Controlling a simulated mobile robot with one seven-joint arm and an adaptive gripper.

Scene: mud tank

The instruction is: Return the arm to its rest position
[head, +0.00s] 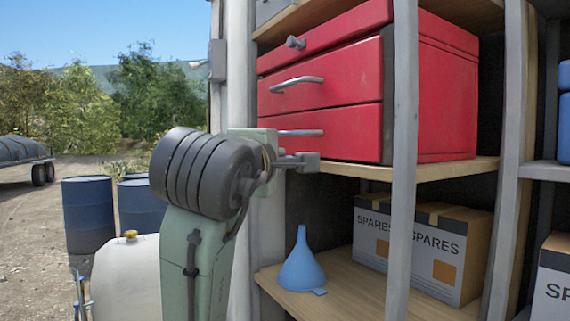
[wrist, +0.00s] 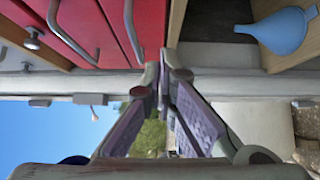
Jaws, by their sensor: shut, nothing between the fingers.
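My gripper (head: 306,161) is at the end of my raised arm, in front of the shelf unit in the head view. It is beside the lower drawers of the red tool chest (head: 334,83). In the wrist view my gripper's fingers (wrist: 163,78) meet at their tips, with nothing between them. The wrist view is turned on its side, with the red chest (wrist: 95,30) at upper left and the blue funnel (wrist: 280,32) at upper right. I cannot tell from the head view whether the fingertips touch a drawer handle.
The blue funnel stands on the lower shelf (head: 340,292), left of cardboard boxes (head: 420,250) marked SPARES. A grey upright post (head: 401,150) stands in front of the shelves. Blue barrels (head: 89,215) and a pale tank (head: 125,280) stand at left. Open ground lies beyond.

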